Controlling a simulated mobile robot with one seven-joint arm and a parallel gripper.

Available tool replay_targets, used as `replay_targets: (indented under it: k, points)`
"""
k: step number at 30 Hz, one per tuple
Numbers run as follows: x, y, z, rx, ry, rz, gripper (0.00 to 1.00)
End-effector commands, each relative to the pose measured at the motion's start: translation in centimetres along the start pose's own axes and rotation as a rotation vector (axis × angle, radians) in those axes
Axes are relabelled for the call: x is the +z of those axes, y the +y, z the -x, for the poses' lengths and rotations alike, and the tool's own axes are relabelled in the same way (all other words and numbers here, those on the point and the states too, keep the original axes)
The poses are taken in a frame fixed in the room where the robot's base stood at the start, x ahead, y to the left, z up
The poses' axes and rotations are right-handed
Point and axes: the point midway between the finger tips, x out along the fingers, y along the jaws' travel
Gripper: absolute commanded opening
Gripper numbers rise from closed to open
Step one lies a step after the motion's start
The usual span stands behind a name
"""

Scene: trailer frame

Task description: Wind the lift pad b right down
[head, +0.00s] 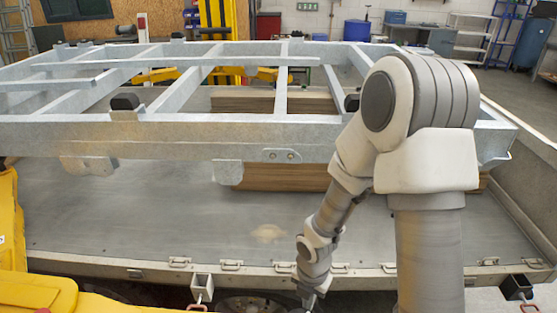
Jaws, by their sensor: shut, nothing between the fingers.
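A galvanized trailer frame (200,131) lies across the view, above a grey flat bed (120,215). Black blocks sit on the frame, one at front left (125,102) and one partly hidden behind my arm (352,103). Yellow lift arms (155,75) show under the far part of the frame. I cannot tell which part is lift pad b. My arm reaches down at centre right, and my gripper (310,302) is at the bottom edge, mostly cut off, shut and empty. It is in front of the bed's near edge. What lies below it is out of view.
A yellow post (228,25) stands behind the frame, and yellow machinery (12,230) fills the left edge. Stacked wooden boards (285,178) lie under the frame. Brackets with red hooks stand at the near edge, left (202,284) and right (518,287).

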Motion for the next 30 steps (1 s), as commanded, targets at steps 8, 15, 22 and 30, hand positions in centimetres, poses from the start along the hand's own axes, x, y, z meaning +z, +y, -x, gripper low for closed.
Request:
replay_targets:
  k: [8, 15, 22, 30]
  points:
    - [0.0, -0.9, 0.0, 0.000, 0.000, 0.000, 0.00]
    - [-0.2, -1.6, 0.0, 0.000, 0.000, 0.000, 0.00]
    - [-0.3, -2.0, 0.0, 0.000, 0.000, 0.000, 0.00]
    - [-0.5, -2.2, 0.0, -0.001, 0.001, 0.001, 0.00]
